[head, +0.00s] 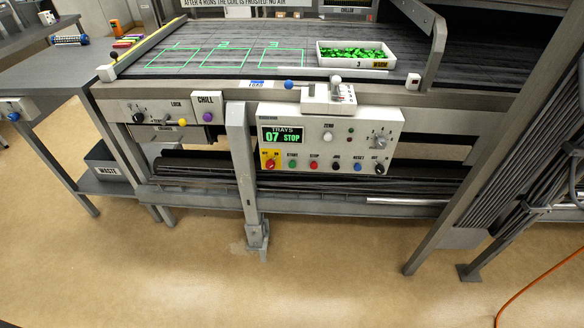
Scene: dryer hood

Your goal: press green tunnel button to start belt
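The control panel (342,135) is a white box mounted under the front edge of the belt table. Its display (282,135) reads "TRAYS 07 STOP" in green. The green button (292,164) sits in the panel's bottom row, labelled START. The green button is unobstructed. Neither of my grippers is recognisable in the head view.
A grey post (241,170) stands left of the panel. A white tray (356,58) of green pieces rests on the dark belt (190,52). A CHILL box (207,108) is further left. A slanted grey frame (480,140) rises at right. The floor (210,270) in front is mostly clear.

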